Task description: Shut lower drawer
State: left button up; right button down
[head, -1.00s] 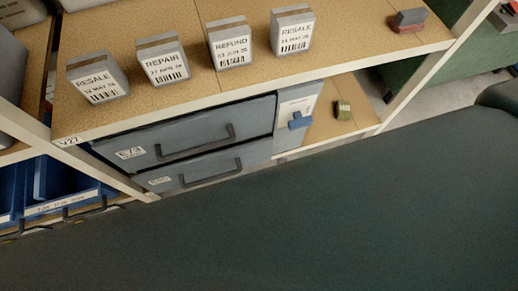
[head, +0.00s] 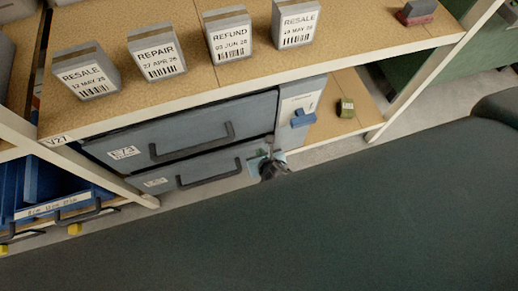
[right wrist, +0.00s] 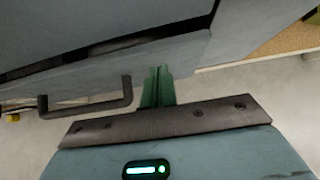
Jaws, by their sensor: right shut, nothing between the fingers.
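The lower drawer (head: 205,167) is a grey-blue front with a dark bar handle (head: 210,172), under the upper drawer (head: 195,125) in the rack. How far it stands out is hard to tell from above. My right gripper (head: 264,156) is at the right end of the lower drawer's front, beside the handle. In the right wrist view, its green fingers (right wrist: 158,70) are together and empty, pointing at the lower drawer's front (right wrist: 190,58). Whether they touch it is unclear. The handle (right wrist: 90,106) is left of them. My left gripper is not in view.
A grey panel with a blue handle (head: 303,118) adjoins the drawers on the right. Several labelled boxes (head: 157,52) stand on the shelf above. Blue bins (head: 50,185) sit at the lower left.

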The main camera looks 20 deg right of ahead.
jog(key=shift+w, duration=0.6)
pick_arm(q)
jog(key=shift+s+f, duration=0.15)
pick_arm(e)
jog(key=shift+w, duration=0.1)
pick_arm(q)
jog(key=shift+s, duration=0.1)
